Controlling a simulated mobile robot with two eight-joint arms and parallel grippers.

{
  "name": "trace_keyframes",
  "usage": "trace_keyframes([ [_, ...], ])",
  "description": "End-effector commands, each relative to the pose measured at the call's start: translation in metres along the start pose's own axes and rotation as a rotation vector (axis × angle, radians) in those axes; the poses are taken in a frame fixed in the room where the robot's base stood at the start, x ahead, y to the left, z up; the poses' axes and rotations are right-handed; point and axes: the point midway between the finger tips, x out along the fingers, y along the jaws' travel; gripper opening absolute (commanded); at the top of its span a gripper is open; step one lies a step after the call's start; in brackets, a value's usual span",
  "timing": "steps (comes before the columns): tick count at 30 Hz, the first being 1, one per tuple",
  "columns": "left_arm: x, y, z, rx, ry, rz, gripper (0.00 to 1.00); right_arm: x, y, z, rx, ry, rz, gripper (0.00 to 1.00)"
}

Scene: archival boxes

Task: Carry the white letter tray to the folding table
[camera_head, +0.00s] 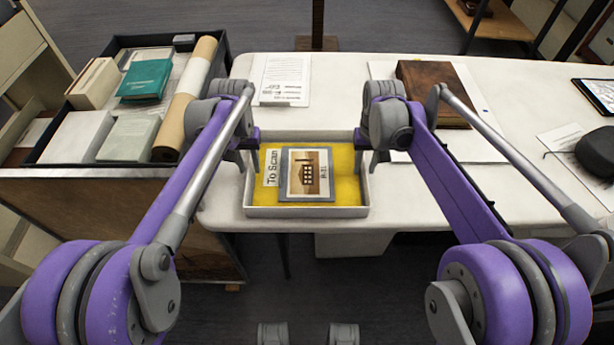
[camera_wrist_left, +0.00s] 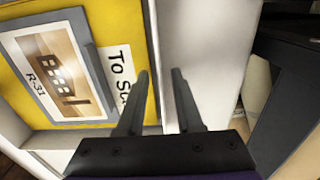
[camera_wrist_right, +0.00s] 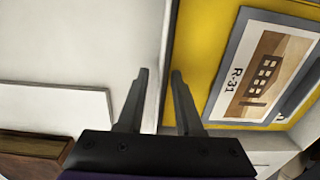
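The white letter tray (camera_head: 306,212) rests on a white-topped table (camera_head: 222,205), near its front edge. Its yellow inside carries a "To Scan" label (camera_head: 271,167) and a grey-bordered building picture (camera_head: 305,197) marked R-31. My left gripper (camera_head: 248,161) is at the tray's left wall, my right gripper (camera_head: 366,160) at its right wall. In the left wrist view the fingers (camera_wrist_left: 160,72) are apart, with the tray wall between them. In the right wrist view the fingers (camera_wrist_right: 159,71) are also apart around the wall. I cannot tell whether any finger touches it.
A dark-rimmed cart (camera_head: 110,172) with boxes, books and a brown roll (camera_head: 184,105) stands at the left. A printed sheet (camera_head: 286,78) lies behind the tray, and a brown book (camera_head: 432,90) behind right. A tablet (camera_head: 597,95) and dark object (camera_head: 597,152) are far right.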

Motion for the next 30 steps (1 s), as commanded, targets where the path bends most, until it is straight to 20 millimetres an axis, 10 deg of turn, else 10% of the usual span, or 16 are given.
trace_keyframes([
  [18, -0.107, 0.000, 0.000, 0.000, 0.000, 0.000, 0.35, 0.000, 0.000, 0.000, 0.000, 0.000, 0.000, 0.35],
  [30, -0.118, 0.000, 0.000, 0.000, 0.000, 0.000, 0.35, -0.038, 0.000, 0.000, 0.000, 0.000, 0.000, 0.35],
])
